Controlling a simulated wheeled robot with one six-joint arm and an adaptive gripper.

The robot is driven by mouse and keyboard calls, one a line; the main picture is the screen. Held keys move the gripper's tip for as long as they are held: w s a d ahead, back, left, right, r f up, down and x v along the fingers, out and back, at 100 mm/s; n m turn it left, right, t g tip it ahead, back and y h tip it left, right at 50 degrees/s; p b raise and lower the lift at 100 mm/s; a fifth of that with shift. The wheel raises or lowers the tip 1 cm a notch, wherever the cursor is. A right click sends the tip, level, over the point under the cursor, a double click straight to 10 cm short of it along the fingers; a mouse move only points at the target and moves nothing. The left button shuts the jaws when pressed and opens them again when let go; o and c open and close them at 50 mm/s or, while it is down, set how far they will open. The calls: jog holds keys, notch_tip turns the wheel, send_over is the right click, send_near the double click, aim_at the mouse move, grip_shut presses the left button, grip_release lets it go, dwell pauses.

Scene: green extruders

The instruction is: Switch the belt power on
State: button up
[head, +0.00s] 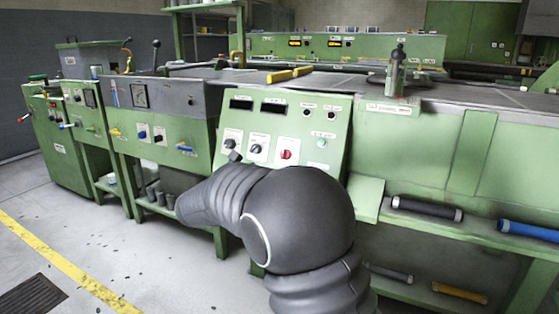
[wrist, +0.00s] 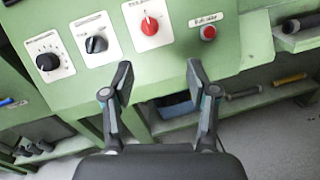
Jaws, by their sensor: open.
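The sloped green control panel (head: 270,130) stands in the middle of the head view. It carries a red rotary knob (head: 287,155) on a white plate, which also shows in the wrist view (wrist: 149,25). To its left are a black knob (head: 256,149), also in the wrist view (wrist: 96,44), and a black dial (wrist: 47,62) with a scale. A red round button (wrist: 208,32) sits to the right of the red knob. My gripper (wrist: 157,76) is open and empty, its fingertips below the red knob in the picture, apparently touching nothing. The labels are too small to read.
Two dark displays (head: 257,106) sit high on the panel. A grey conveyor table (head: 340,82) runs behind it. Shelves at right hold a black roller (head: 427,208) and a blue roller (head: 528,231). The floor (head: 160,265) at lower left is mostly open.

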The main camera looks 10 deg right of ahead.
aim_at(285, 155)
jog(key=shift+n+t, duration=0.3)
jog(key=shift+n, duration=0.1)
jog(key=x, duration=0.9)
jog(key=w+a+x, duration=0.1)
jog(key=x, duration=0.3)
jog(key=shift+w+d, duration=0.2)
jog(key=shift+w, duration=0.1)
grip_shut()
